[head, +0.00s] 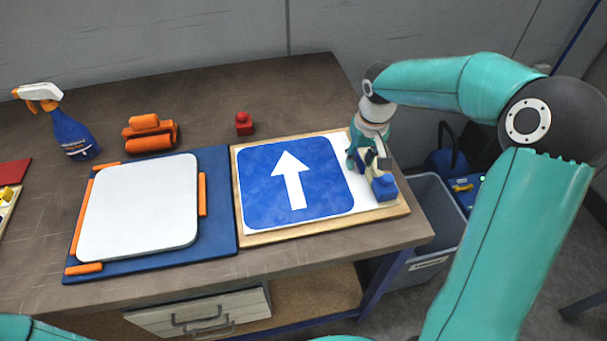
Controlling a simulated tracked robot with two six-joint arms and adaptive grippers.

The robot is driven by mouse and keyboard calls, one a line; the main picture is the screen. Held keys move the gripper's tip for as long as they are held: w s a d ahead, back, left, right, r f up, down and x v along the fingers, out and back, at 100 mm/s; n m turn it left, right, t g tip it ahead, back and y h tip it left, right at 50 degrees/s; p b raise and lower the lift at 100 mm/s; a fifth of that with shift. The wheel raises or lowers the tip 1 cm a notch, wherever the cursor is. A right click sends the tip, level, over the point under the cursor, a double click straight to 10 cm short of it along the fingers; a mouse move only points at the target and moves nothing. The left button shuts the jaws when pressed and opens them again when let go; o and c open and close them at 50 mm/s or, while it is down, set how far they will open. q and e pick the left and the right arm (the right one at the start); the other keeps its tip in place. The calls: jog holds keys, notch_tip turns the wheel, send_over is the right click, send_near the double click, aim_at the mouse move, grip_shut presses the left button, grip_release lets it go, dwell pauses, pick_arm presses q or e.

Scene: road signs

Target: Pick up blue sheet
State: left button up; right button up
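The blue sheet (260,190), with rounded corners and a white upward arrow, lies flat on a white backing on a wooden board (240,215). My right gripper (370,165) is low over the right part of the white backing, just right of the blue sheet's right edge. A small blue block (384,187) sits right below its fingers on the backing. I cannot tell whether the fingers touch the sheet, the backing or the block, or how far apart they are. My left gripper is out of view.
Left of the board, a white rounded plate (140,210) lies on a blue base (222,200) with orange strips. Behind stand a spray bottle (68,130), an orange roller-like tool (150,135) and a red block (244,123). A grey bin (430,215) stands beyond the table's right edge.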

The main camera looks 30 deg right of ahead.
grip_shut()
jog(key=shift+r, duration=0.1)
